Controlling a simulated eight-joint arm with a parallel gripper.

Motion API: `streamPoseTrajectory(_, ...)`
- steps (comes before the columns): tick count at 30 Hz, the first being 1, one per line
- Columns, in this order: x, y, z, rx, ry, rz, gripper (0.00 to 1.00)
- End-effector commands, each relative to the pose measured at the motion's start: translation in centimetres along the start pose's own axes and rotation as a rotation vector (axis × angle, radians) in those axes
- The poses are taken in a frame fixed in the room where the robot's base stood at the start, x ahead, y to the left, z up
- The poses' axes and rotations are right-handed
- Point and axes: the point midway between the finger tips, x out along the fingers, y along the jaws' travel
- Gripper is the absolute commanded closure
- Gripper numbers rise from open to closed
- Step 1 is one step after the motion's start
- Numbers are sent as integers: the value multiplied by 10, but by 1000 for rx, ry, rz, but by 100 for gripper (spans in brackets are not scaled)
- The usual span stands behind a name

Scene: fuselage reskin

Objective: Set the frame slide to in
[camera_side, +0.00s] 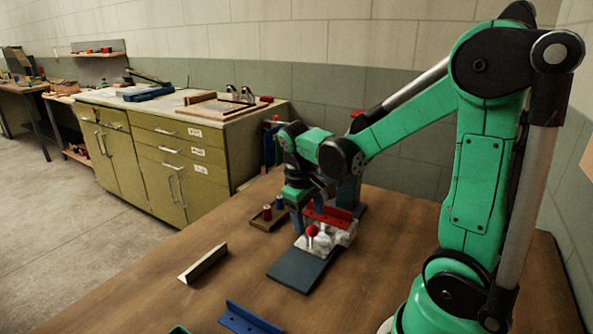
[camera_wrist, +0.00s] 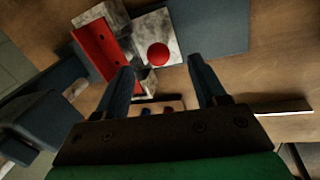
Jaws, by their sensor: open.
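A round red knob (camera_side: 312,230) sits at the pale, marbled block (camera_side: 340,236) of a fixture, beside a red angled bracket (camera_side: 328,214). I take this knob to belong to the frame slide; no marking of its position is legible. In the wrist view the knob (camera_wrist: 158,54) appears between my two fingertips, with a gap on both sides, and the red bracket (camera_wrist: 95,50) is to the left. My gripper (camera_wrist: 161,64) is open and empty. In the side view my gripper (camera_side: 300,222) points down next to the knob. I cannot tell how far above it the fingertips are.
A dark flat plate (camera_side: 300,269) lies in front of the block. A small tray (camera_side: 268,219) with red and blue spools stands to the left. A grey metal strip (camera_side: 203,263) and a blue bracket (camera_side: 247,319) lie on the wooden table (camera_side: 150,300). The table's left front is mostly clear.

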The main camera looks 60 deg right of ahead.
Motion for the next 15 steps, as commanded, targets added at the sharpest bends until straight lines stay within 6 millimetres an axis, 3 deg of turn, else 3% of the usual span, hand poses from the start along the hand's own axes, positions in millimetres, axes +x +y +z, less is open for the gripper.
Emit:
streamPoseTrajectory(5,0,-3,-2,-8,17,89,36)
streamPoseTrajectory(15,38,1,-2,-5,15,85,36)
